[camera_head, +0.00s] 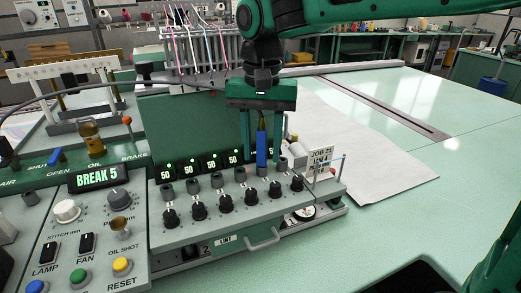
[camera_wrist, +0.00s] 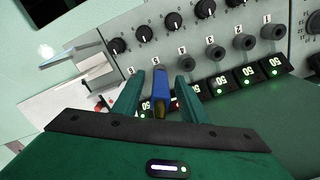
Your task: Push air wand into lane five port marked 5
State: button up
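The air wand (camera_head: 261,148) is a blue rod with a brass upper part. It stands roughly upright over the row of grey ports at the fifth place from the left. In the wrist view the wand (camera_wrist: 161,88) points at the panel and covers the port behind it. I cannot tell how deep its tip sits. My gripper (camera_head: 262,150) points down with one green finger on each side of the wand. In the wrist view my gripper (camera_wrist: 159,82) shows gaps between both fingers and the wand, so it is open around it.
A display (camera_head: 96,177) reads "BREAK 5". Black knobs (camera_head: 224,205) stand in front of the ports, and lit "50" displays (camera_head: 190,165) behind them. A job card (camera_head: 320,158) stands at the right end. White cloth (camera_head: 365,160) lies right, with clear green table beyond.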

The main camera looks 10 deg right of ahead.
aim_at(262, 117)
notch_tip(262, 117, up, 9)
jog(key=shift+w+r, duration=0.1)
jog(key=shift+r, duration=0.35)
